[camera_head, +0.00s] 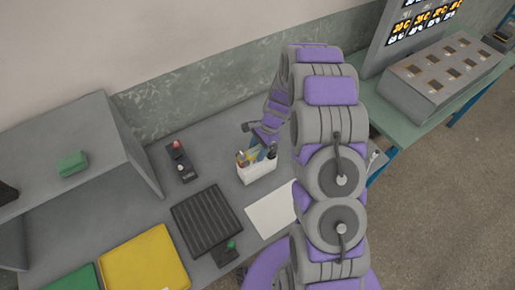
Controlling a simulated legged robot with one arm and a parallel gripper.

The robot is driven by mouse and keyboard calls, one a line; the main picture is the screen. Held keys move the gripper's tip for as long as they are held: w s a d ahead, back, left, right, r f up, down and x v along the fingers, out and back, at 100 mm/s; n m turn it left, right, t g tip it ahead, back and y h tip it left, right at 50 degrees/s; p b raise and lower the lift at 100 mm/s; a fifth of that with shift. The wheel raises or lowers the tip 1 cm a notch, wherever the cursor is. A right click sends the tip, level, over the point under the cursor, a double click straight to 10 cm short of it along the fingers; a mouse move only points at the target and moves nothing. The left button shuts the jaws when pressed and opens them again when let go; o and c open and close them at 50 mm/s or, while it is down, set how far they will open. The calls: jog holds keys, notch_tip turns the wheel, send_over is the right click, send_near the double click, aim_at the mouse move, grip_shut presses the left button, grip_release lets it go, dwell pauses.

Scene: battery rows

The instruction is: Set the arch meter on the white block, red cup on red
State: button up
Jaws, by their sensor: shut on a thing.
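My gripper (262,136) is at the far end of my arm, small and partly hidden, just above a white holder. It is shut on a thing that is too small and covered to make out. A small dark part (247,127) shows at its left side; I cannot tell whether it belongs to the gripper or to the held thing. I cannot pick out the arch meter, its red cup or the white block for certain. My arm covers the bench behind and to the right of the gripper.
The white holder (258,172) contains pens and tools. A sloped grey panel (437,75) stands right.

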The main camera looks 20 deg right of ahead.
jog(key=shift+f, duration=0.5)
jog(key=o, duration=1.4)
jog(key=shift+c, duration=0.2)
jog(key=p+v, duration=0.1)
jog(key=v, duration=1.6)
jog(key=shift+r, duration=0.2)
jog(key=shift+w, duration=0.1)
jog(key=s+a+r+n+h+b, duration=0.1)
jog(key=s+a+r+n, duration=0.25)
jog(key=s, duration=0.45)
jog(key=s+a+r+n+h+b, duration=0.1)
jog(key=s+a+r+n+b, duration=0.15)
jog(key=s+r, duration=0.4)
jog(key=s+f+n+h+b, duration=0.2)
jog(key=s+n, duration=0.6)
jog(key=s, duration=1.4)
jog(key=shift+a+f, duration=0.2)
jog(key=shift+f, duration=0.05)
